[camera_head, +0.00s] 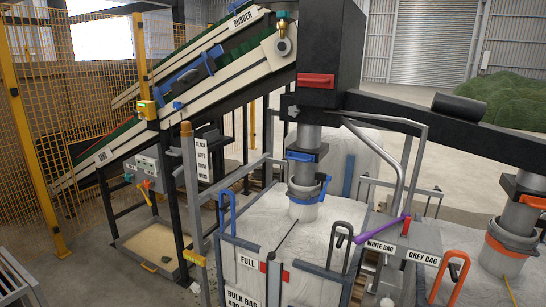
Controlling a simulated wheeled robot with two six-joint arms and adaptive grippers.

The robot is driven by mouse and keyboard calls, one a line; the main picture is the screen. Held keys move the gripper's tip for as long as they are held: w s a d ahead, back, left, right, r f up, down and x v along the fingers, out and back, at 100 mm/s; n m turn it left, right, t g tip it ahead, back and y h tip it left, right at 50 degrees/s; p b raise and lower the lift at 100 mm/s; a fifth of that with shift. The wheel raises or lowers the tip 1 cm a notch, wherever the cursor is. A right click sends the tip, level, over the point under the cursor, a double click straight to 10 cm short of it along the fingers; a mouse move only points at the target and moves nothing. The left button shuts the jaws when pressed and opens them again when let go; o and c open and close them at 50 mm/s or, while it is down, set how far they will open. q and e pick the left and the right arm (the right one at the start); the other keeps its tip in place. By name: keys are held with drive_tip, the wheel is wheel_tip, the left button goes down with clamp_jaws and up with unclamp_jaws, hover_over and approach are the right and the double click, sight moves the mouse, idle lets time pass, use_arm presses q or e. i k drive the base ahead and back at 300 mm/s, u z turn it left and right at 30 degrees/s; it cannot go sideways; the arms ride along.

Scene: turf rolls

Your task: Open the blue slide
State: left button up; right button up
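A blue handle (299,156) sits on the front of a dark slide housing (312,165) on the grey spout in the middle of the view. It appears to be the blue slide. I cannot tell how far it is in or out. Below it, a blue clamp (325,186) sits beside the round collar at the neck of a white bulk bag (310,240). Neither of my grippers shows in this view.
A red handle (316,81) is on the black hopper above. A purple lever (380,230) and an orange loop (453,268) are to the right. Yellow mesh fencing (90,100) is at left.

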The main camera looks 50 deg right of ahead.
sight(291, 155)
drive_tip(key=z, duration=0.25)
drive_tip(key=i, duration=1.2)
drive_tip(key=z, duration=0.5)
